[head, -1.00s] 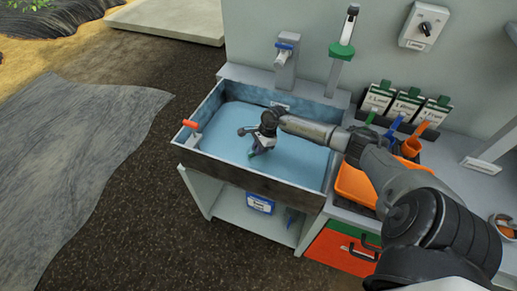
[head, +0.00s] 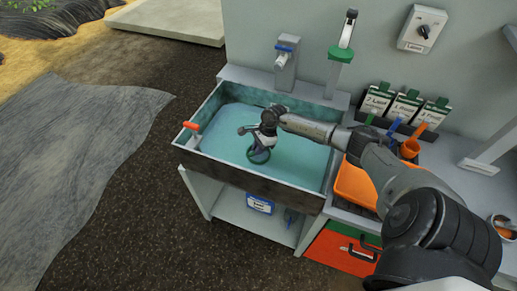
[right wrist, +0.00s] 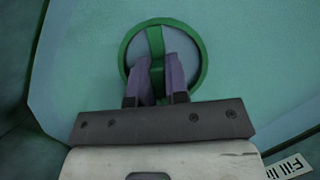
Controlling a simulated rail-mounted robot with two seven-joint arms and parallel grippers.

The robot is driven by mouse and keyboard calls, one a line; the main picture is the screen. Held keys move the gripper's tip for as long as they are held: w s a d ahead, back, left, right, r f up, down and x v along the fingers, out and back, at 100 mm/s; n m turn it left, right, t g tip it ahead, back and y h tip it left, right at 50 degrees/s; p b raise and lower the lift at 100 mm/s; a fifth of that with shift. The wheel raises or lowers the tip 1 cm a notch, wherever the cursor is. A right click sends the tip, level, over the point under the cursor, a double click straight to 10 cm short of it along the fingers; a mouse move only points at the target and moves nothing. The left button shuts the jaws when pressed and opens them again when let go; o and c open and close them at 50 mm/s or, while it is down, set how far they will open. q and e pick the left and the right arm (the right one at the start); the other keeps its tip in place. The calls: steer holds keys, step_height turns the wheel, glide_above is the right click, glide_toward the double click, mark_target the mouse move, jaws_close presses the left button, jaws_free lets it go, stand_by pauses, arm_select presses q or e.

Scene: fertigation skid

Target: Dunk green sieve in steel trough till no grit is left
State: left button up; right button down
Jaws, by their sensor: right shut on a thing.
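The steel trough (head: 250,180) holds blue-green water (head: 225,135). The green sieve (head: 259,156) is inside the trough near its middle, its green rim showing at or just above the water. I cannot tell how deep its bowl sits. My right gripper (head: 263,147) points down over the trough and is shut on the sieve. In the right wrist view the fingers (right wrist: 154,78) pinch the green bar across the round sieve (right wrist: 203,65). The inside of the sieve looks grey-blue, and I cannot make out any grit. My left gripper is out of view.
An orange-handled valve (head: 191,126) stands at the trough's left end. A blue-handled tap (head: 286,50) and a green-collared spout (head: 341,52) rise behind it. Right of the trough are an orange tray (head: 352,183) and several labelled cards (head: 407,105).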

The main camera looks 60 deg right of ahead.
steer(key=shift+r+p, duration=1.65)
steer(key=shift+r, duration=1.15)
steer(key=shift+r+p, duration=1.6)
steer(key=shift+r, duration=0.95)
step_height(320, 180, up, 6)
steer(key=p, duration=0.3)
steer(key=shift+r+p, duration=0.2)
steer(key=shift+p, duration=0.15)
